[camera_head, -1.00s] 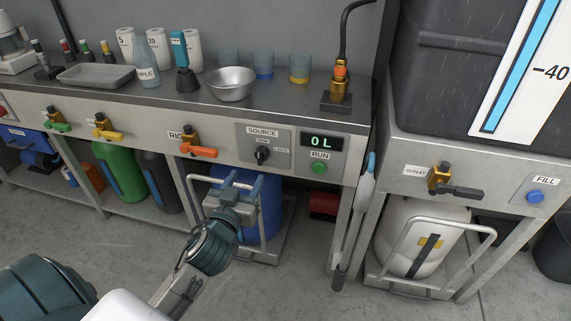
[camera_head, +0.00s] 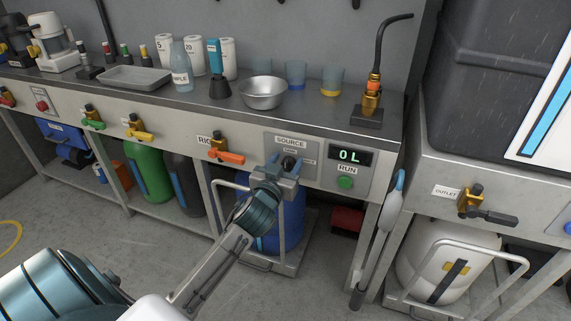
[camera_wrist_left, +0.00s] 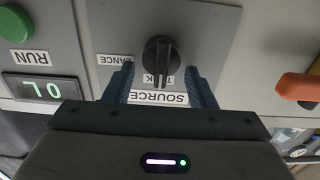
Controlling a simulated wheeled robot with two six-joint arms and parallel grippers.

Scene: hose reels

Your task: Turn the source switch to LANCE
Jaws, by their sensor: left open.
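The source switch is a black knob (camera_head: 289,161) on a grey panel under the SOURCE label (camera_head: 291,143). In the left wrist view, which is upside down, the knob (camera_wrist_left: 160,56) has its bar lying over the middle of the TANK label. The LANCE label (camera_wrist_left: 115,59) is to its left there, partly hidden by a finger. My left gripper (camera_head: 283,168) is open in front of the panel. In the left wrist view its fingertips (camera_wrist_left: 158,70) are on both sides of the knob, with gaps visible. My right gripper is not in view.
A steel bowl (camera_head: 262,92) and a lance (camera_head: 372,98) stand on the bench above.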

